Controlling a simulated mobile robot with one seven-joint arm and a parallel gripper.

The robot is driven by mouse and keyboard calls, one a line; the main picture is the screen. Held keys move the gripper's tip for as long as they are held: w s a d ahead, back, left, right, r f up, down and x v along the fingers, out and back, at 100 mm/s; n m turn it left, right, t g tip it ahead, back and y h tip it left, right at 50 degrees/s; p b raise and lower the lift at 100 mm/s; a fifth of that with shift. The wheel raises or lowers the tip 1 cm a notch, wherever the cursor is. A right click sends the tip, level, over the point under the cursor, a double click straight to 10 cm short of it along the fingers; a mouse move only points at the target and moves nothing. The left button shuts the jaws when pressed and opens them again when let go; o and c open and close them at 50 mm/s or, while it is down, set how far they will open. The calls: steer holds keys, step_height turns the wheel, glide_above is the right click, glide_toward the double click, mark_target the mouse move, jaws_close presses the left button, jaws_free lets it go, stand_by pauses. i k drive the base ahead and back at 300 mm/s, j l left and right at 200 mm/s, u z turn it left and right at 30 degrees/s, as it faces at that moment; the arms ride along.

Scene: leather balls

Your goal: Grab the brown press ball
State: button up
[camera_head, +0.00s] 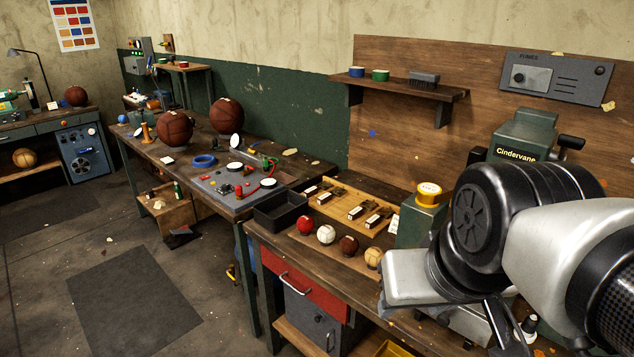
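A small dark brown ball (348,245) rests on the near workbench. It is third in a row with a red ball (305,225), a white ball (326,234) and a tan ball (374,257). The row lies left of the green Cindervane press (526,137), which my arm partly covers. My arm fills the right side of the view, and its silver end section is to the right of the tan ball. Dark thin parts below the arm may belong to my gripper (497,325), but its fingers are not clear. I see nothing held.
A black tray (281,209) and a wooden board (350,207) with small labelled parts lie behind the balls. A yellow-topped green canister (428,196) stands near the arm. Larger brown balls (226,114) sit on the far bench (225,200). Open floor lies at the left.

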mark_target(349, 244)
steer(key=i+j+z, duration=0.1)
steer(key=z, duration=0.3)
steer(key=j+z, duration=0.15)
steer(key=z, duration=0.3)
steer(key=i+j+z, duration=0.25)
steer(key=j, duration=0.3)
steer(key=j+z, duration=0.3)
steer(key=j, duration=0.2)
steer(key=j+z, duration=0.1)
steer(key=j, duration=1.3)
steer(key=i, duration=0.05)
